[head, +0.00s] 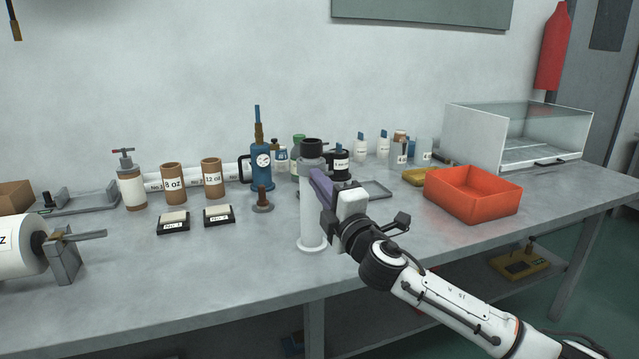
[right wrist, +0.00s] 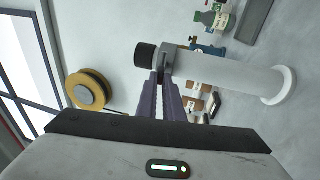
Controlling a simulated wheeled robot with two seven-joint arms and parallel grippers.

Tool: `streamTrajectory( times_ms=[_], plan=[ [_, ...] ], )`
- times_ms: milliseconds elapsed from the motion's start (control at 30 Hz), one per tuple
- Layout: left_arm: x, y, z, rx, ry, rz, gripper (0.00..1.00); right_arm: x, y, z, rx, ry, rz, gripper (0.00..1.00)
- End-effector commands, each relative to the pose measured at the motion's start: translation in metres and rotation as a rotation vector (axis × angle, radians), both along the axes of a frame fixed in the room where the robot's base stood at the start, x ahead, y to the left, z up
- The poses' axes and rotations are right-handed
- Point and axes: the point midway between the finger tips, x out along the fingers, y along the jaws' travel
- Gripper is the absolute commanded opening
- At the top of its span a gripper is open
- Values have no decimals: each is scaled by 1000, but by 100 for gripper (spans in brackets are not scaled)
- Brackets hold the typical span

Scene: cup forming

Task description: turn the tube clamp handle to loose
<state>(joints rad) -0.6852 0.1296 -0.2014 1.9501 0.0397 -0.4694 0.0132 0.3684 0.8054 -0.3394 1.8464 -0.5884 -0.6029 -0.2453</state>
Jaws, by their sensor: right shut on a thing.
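A white upright tube (head: 312,215) with a round foot stands near the front edge of the table, with a grey clamp collar (head: 313,163) and a black cap (head: 311,146) at its top. My right gripper (head: 320,182) comes from the right, its purple fingers against the collar. In the right wrist view, the tube (right wrist: 230,75) lies across the picture, and my right gripper (right wrist: 162,80) is shut on a small grey handle (right wrist: 164,70) at the collar (right wrist: 170,58). The fingers mostly hide the handle. My left gripper is not in view.
An orange bin (head: 472,195) stands to the right of the tube. A blue pump with a gauge (head: 262,170) and brown cups (head: 173,183) stand to the left and behind. The front middle of the table is clear.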

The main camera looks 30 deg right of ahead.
Motion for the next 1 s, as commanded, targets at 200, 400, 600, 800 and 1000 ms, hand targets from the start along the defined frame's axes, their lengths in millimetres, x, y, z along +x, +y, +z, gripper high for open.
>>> streamTrajectory(
  times_ms=[200,400,600,800,1000],
  plan=[
    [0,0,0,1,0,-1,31,0,0,-1,0,2,0,26],
    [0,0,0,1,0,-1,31,0,0,0,0,1,0,26],
    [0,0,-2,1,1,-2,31,-9,2,-3,0,1,1,26],
    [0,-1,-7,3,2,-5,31,-42,7,-12,-1,4,2,26],
    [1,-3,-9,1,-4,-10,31,-76,13,-19,0,4,1,26]
  ],
)
